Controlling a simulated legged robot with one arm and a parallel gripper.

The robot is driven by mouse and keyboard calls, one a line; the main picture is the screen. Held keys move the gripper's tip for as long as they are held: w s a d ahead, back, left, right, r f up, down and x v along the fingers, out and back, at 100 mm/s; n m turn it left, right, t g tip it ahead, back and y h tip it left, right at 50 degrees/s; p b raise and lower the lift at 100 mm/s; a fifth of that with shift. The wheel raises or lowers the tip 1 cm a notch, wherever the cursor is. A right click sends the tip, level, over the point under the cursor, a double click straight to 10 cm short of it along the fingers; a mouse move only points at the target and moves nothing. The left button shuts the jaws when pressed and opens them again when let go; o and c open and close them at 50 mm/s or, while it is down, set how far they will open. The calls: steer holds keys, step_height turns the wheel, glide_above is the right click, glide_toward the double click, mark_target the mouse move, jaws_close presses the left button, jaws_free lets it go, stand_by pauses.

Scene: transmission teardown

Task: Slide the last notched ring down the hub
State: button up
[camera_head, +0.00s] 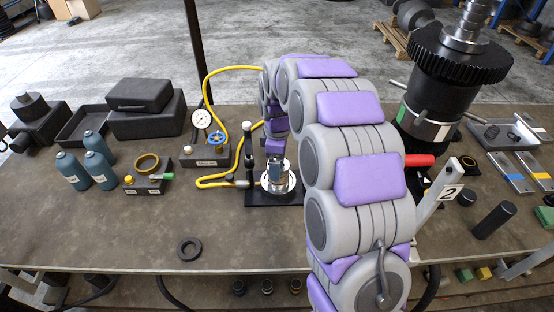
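The hub (277,178) looks like a small, upright metal cylinder on a pale round plate, set on a black base (254,198) near the middle of the bench. My gripper (276,160) points down at the top of the hub, at the end of my grey and purple arm. Its fingers are too small and too hidden to tell whether they are open or shut, or whether they touch a ring. No notched ring can be made out on the hub. A dark flat ring (190,248) lies alone near the bench's front edge; notches on it cannot be made out.
A black post (250,157) and yellow hose (204,183) stand close left of the hub, near a gauge (202,119). Blue-grey bottles (98,159) are at left. A large geared shaft (447,75) stands at right. The front left bench is mostly clear.

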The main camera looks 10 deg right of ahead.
step_height(320, 180, up, 24)
steer(key=p, duration=0.7)
steer(key=shift+r+p, duration=0.15)
steer(key=shift+p, duration=0.15)
stand_by(0.5)
steer(key=s+f+m+b, duration=0.2)
steer(key=s+f+m, duration=0.2)
steer(key=s, duration=0.9)
steer(key=s+f+m+g+b, duration=0.1)
steer(key=s+f+m, duration=0.4)
steer(key=s, duration=0.8)
steer(key=s+f+m+b, duration=0.2)
steer(key=s+f+m, duration=0.2)
steer(key=s, duration=0.9)
steer(key=shift+s+f+m+g+b, duration=0.15)
steer(key=shift+f+m+g+b, duration=0.2)
steer(key=shift+f, duration=0.35)
